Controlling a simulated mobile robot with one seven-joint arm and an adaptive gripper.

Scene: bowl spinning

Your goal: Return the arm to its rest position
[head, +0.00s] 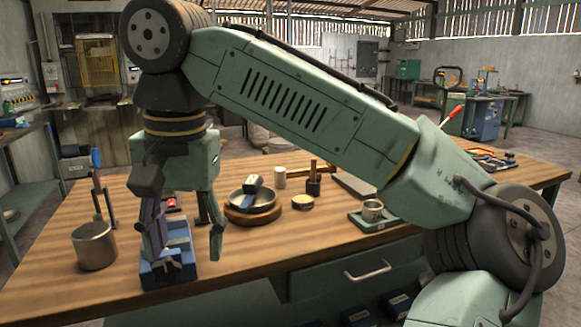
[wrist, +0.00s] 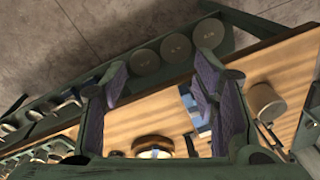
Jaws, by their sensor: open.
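My gripper (head: 187,228) hangs from my raised green arm above the left part of the wooden workbench (head: 290,250). In the head view its fingers point down and are apart. One finger overlaps a blue vise-like block (head: 167,268) in the picture; I cannot tell whether they touch. In the wrist view the purple-padded fingers of my gripper (wrist: 160,85) are spread with nothing between them. A dark bowl (head: 252,199) sits on a round wooden base to the right of my gripper, with a small blue-and-dark object (head: 254,184) in it.
A metal cup (head: 95,245) stands left of the blue block. A cup on a green tray (head: 357,217) is further right.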

